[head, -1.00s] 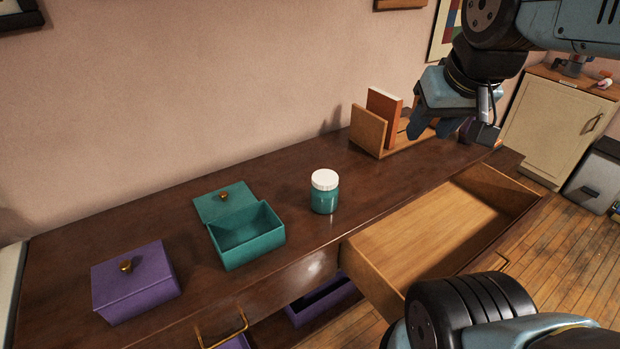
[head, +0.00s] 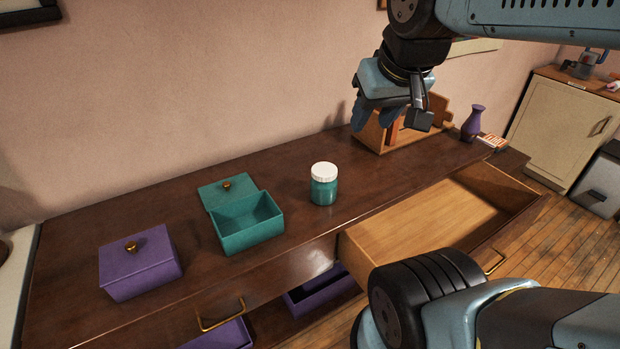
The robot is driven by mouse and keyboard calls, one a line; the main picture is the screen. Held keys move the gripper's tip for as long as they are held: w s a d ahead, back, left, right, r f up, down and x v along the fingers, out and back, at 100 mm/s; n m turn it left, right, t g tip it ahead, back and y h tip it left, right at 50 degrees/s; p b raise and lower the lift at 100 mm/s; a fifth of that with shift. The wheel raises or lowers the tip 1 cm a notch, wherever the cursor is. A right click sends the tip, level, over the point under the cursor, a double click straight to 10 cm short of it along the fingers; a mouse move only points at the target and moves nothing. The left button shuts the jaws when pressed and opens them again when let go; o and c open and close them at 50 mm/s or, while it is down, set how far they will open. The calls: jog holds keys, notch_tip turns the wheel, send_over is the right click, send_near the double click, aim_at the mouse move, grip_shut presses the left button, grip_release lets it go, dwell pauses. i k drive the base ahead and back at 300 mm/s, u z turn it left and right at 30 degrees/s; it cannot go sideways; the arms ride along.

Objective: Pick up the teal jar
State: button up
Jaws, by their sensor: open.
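The teal jar (head: 323,190) has a white lid and stands upright on the dark wooden cabinet top, right of the open teal box. My gripper (head: 372,124) hangs in the air above and to the right of the jar, in front of the wooden book holder. It is open and apart from the jar. No other thing shows between its fingers.
The teal box (head: 250,238) has its lid tipped behind it. A lidded purple box (head: 142,272) stands at left. An empty drawer (head: 425,225) is pulled out at right. A book holder (head: 402,140) and purple vase (head: 473,123) stand behind. The top around the jar is clear.

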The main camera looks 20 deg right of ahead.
aim_at(324, 194)
jog(key=u, duration=0.8)
jog(key=k, duration=1.25)
jog(key=z, duration=0.9)
jog(key=i, duration=1)
jog(key=u, duration=0.05)
